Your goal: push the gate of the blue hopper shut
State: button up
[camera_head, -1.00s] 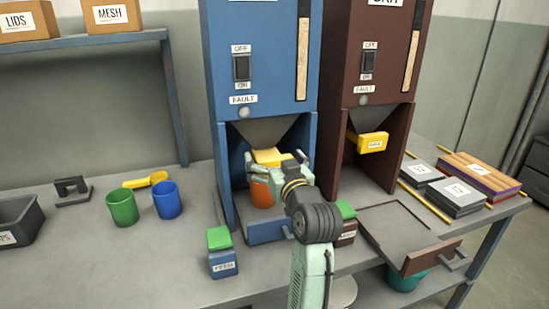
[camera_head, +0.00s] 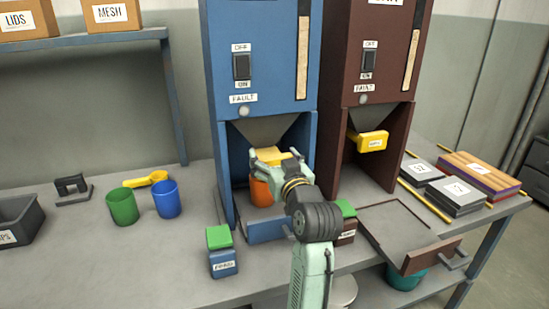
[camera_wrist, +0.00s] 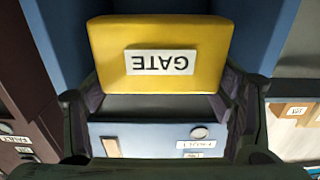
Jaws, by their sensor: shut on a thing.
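The blue hopper (camera_head: 262,70) stands at the middle of the bench. Its yellow gate (camera_head: 268,154) sits below the funnel, partly hidden by my gripper in the head view. In the wrist view, the gate (camera_wrist: 160,38) shows large, with its "GATE" label upside down. My gripper (camera_head: 274,158) is at the front of the gate, with its fingers shut on the gate's two sides. The fingers also show on either side of the gate in the wrist view (camera_wrist: 160,102). How far the gate stands out from the hopper is hard to tell.
An orange cup (camera_head: 261,193) stands under the blue gate, partly behind my gripper. A brown hopper (camera_head: 378,60) with its own yellow gate (camera_head: 373,141) stands close on the right.

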aim_at(265, 143)
jog(key=shift+c, duration=1.1)
jog(key=shift+x, duration=2.35)
jog(key=shift+r, duration=0.1)
jog(key=o, duration=1.7)
jog(key=shift+w, duration=0.1)
jog(key=v, duration=1.2)
jog(key=shift+a, duration=0.15)
